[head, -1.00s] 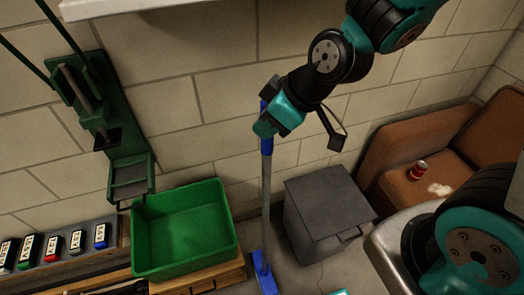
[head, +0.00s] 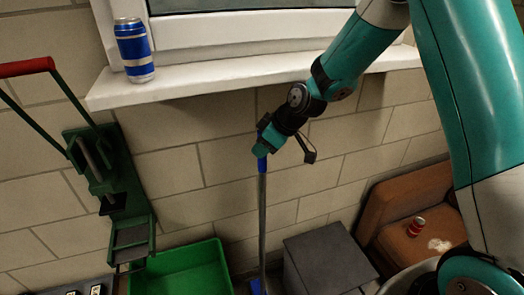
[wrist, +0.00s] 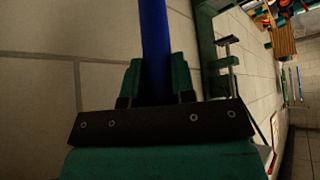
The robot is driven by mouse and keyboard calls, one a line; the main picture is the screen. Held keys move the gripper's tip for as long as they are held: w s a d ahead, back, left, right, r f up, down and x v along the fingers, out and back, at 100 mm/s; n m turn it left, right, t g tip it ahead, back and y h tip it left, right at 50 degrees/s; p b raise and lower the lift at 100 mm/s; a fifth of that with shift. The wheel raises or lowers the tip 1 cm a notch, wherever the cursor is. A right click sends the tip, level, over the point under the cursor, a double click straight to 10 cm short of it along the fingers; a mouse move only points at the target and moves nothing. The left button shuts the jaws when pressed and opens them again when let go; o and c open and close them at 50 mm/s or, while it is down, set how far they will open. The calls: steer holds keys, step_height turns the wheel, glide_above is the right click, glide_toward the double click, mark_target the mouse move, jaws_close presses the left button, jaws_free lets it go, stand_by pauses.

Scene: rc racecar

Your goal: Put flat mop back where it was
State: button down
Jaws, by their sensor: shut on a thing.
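The flat mop (head: 262,215) has a grey pole with a blue top end and stands close to upright near the block wall. Its blue foot (head: 257,287) shows at the bottom edge of the head view, mostly cut off. My gripper (head: 262,152) is shut on the blue top part of the pole. In the wrist view the blue handle (wrist: 155,45) runs between the two teal fingers of my gripper (wrist: 158,80). Whether the mop's foot touches the floor cannot be seen.
A green bin (head: 180,270) is left of the mop, and a dark grey box (head: 328,262) is right of it. A white window sill (head: 230,82) with a blue can (head: 134,50) is above. A green press (head: 112,190) is at left; a brown armchair (head: 385,215) holds a red can (head: 416,226).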

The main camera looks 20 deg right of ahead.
steer(key=f, duration=0.1)
steer(key=f+p, duration=0.1)
steer(key=f, duration=0.1)
steer(key=shift+w+f, duration=0.2)
steer(key=shift+w, duration=0.05)
steer(key=shift+f, duration=0.15)
steer(key=c, duration=1)
jaws_free()
steer(key=shift+o, duration=0.3)
